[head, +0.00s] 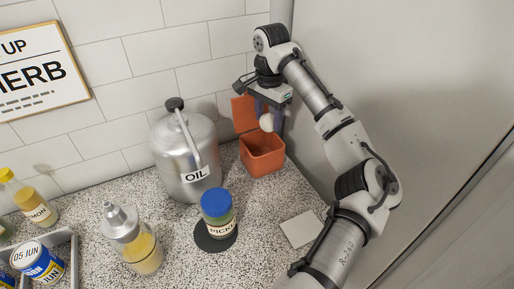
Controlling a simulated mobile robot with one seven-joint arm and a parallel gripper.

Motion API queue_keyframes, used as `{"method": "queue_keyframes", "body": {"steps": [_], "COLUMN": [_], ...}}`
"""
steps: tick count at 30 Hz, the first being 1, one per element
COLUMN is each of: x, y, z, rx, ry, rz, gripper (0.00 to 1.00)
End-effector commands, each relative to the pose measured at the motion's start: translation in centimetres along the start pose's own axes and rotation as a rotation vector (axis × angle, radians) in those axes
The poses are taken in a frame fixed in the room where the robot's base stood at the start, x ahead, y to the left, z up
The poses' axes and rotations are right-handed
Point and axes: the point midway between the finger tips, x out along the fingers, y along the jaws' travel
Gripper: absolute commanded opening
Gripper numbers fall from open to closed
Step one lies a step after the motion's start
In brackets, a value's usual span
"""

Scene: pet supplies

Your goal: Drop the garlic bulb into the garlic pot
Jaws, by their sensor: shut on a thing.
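The garlic bulb (267,122) is small, round and whitish. My gripper (268,113) points down at the back right of the counter and is shut on the bulb. The garlic pot (263,158) is an orange-brown square pot, and its lid (245,113) stands raised at the back. The bulb is held above the pot's opening, in front of the lid. From this view I cannot tell how far the bulb is above the rim. Part of the lid is hidden behind my gripper and the bulb.
A metal oil can (185,150) stands close to the pot's left. A blue-lidded jar (217,207) stands on a dark round mat in front. A glass dispenser (133,240) is at front left. A pale square tile (301,229) lies at right. A grey panel (400,70) bounds the right side.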

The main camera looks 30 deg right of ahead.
Motion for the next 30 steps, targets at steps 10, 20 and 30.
{"method": "queue_keyframes", "body": {"steps": [10,20,30], "x": [3.3,5.8,5.8], "y": [0.0,0.0,0.0], "z": [0.1,0.0,0.0], "rx": [-0.001,0.0,0.0], "ry": [-0.003,0.001,0.001], "rz": [-0.002,0.0,0.0], "gripper": [0.27,0.27,0.67]}}
